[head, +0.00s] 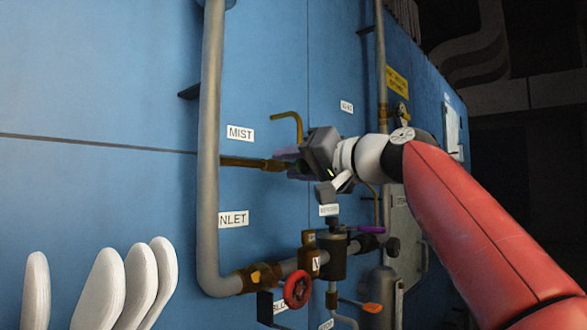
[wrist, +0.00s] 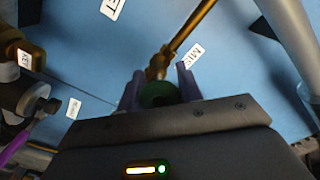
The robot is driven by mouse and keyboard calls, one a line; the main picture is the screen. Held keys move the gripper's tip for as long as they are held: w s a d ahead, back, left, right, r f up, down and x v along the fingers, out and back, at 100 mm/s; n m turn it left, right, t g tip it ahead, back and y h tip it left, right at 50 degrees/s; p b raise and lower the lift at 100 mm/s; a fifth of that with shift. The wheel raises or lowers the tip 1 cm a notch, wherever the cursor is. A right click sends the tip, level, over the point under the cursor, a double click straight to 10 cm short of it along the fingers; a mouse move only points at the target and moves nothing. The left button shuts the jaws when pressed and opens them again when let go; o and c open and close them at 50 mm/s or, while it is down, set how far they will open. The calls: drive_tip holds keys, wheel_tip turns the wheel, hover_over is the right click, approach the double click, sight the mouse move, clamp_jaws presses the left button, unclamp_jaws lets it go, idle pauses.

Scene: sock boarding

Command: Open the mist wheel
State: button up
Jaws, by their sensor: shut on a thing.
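The mist wheel is a small green wheel (wrist: 158,94) at the end of a brass valve and pipe. In the wrist view my gripper (wrist: 163,88) has its two purple fingers on either side of the wheel, shut on it. In the head view my gripper (head: 287,161) is at the end of the brass pipe (head: 243,162), below and right of the MIST label (head: 240,133). There the gripper body and fingers hide most of the wheel. The MIST label also shows beside the pipe in the wrist view (wrist: 194,55).
The blue wall (head: 100,100) carries a thick grey pipe (head: 210,150) left of my gripper. Below are a red wheel (head: 297,289), a purple lever (head: 370,230) and an orange lever (head: 372,308). White foot-shaped boards (head: 100,290) stand at the lower left.

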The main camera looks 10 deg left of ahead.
drive_tip(key=n+b, duration=0.1)
drive_tip(key=n, duration=0.9)
drive_tip(key=shift+f, duration=0.2)
drive_tip(key=shift+n, duration=0.4)
drive_tip(key=o, duration=1)
drive_tip(key=shift+r, duration=0.1)
drive_tip(key=shift+d, duration=0.1)
drive_tip(key=b+v, duration=0.3)
drive_tip(key=v, duration=0.4)
drive_tip(key=shift+s+d, duration=0.2)
drive_tip(key=shift+s, duration=0.05)
